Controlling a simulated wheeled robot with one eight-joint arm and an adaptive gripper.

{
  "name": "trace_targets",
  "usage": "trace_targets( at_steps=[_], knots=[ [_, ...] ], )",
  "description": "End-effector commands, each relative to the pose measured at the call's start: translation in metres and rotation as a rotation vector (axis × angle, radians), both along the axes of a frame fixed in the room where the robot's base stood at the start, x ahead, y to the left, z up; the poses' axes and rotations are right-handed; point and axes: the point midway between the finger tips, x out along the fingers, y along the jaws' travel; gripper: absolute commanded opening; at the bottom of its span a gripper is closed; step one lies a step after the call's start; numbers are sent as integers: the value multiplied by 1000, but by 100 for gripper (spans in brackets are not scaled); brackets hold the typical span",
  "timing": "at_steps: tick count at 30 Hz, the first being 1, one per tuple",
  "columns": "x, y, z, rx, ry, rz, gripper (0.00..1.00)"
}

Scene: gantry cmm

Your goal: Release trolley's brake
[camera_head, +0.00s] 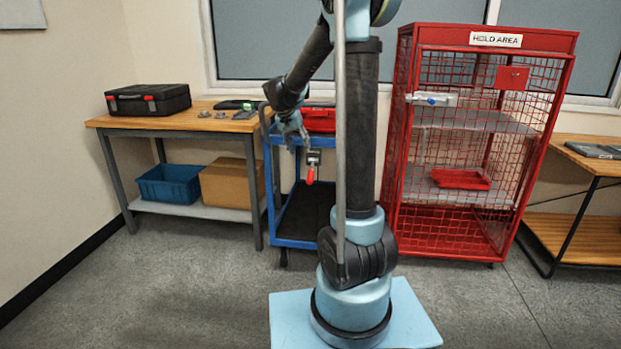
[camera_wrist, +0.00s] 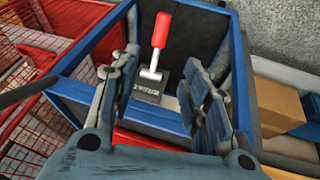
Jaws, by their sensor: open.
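The trolley (camera_head: 267,190) has a blue frame and stands behind my arm, between the workbench and the red cage. Its brake lever (camera_head: 310,176) has a red handle hanging down from a grey mount on the near side. In the wrist view the red-handled lever (camera_wrist: 162,30) shows on a pale stem above a dark lettered plate (camera_wrist: 147,89). My gripper (camera_head: 297,132) is above and slightly left of the lever in the head view. In the wrist view my gripper (camera_wrist: 160,62) is open and empty, its fingers either side of the lever in the picture. No contact shows.
A red case (camera_head: 318,120) lies on the trolley's top. The wooden workbench (camera_head: 190,122) at left bears a black case (camera_head: 148,99). The red mesh cage (camera_head: 480,205) stands close at right. Grey floor in front is clear.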

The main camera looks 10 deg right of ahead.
Motion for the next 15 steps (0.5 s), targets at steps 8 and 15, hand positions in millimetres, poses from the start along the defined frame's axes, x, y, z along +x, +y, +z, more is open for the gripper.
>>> trace_targets(
  at_steps=[8, 15],
  knots=[
    [10, -12, -33, 0, 1, -2, 43],
    [21, -24, -68, 1, -1, -2, 43]
  ],
)
